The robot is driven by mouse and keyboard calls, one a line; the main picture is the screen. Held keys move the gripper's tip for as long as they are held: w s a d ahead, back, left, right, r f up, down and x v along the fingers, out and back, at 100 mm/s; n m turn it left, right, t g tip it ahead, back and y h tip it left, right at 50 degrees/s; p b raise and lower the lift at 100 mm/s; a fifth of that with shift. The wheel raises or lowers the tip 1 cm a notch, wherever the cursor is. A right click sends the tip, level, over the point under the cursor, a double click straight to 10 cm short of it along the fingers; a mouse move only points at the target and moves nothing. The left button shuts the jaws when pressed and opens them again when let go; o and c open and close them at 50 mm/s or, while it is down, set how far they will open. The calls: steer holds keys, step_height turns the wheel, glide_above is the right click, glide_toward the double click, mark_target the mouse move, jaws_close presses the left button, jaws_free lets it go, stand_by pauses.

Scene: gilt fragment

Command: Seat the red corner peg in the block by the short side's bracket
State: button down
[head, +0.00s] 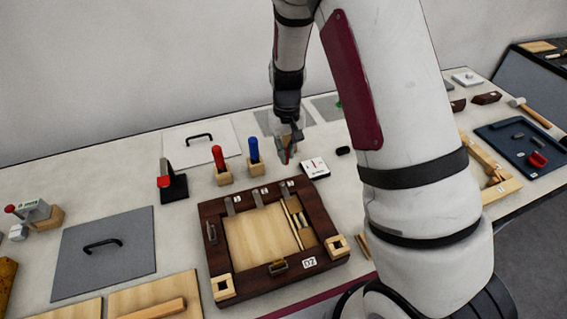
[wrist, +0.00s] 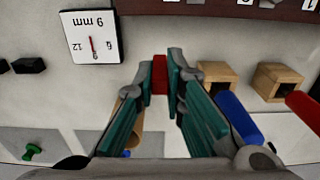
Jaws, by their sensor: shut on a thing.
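My gripper (head: 288,156) is beyond the dark frame, to the right of the blue-handled tool. In the wrist view its teal fingers (wrist: 160,75) are shut on a small red piece (wrist: 159,73), apparently the red corner peg; its lower end is hard to make out. The dark wooden frame (head: 300,277) marked D7 lies on the table. Pale blocks with square openings sit at its near-left corner (head: 223,287) and near-right corner (head: 338,245). A metal bracket (head: 211,232) is on its left short side, on the same side as the near-left block.
A white 9 mm gauge card (head: 314,168) lies near my gripper. A grey handled panel (head: 103,252) lies left of the frame.

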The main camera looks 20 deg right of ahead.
steer(key=shift+f+p, duration=0.3)
steer(key=shift+f, duration=2.25)
steer(key=shift+f, duration=0.15)
steer(key=c, duration=1.7)
jaws_free()
steer(key=shift+o, duration=0.2)
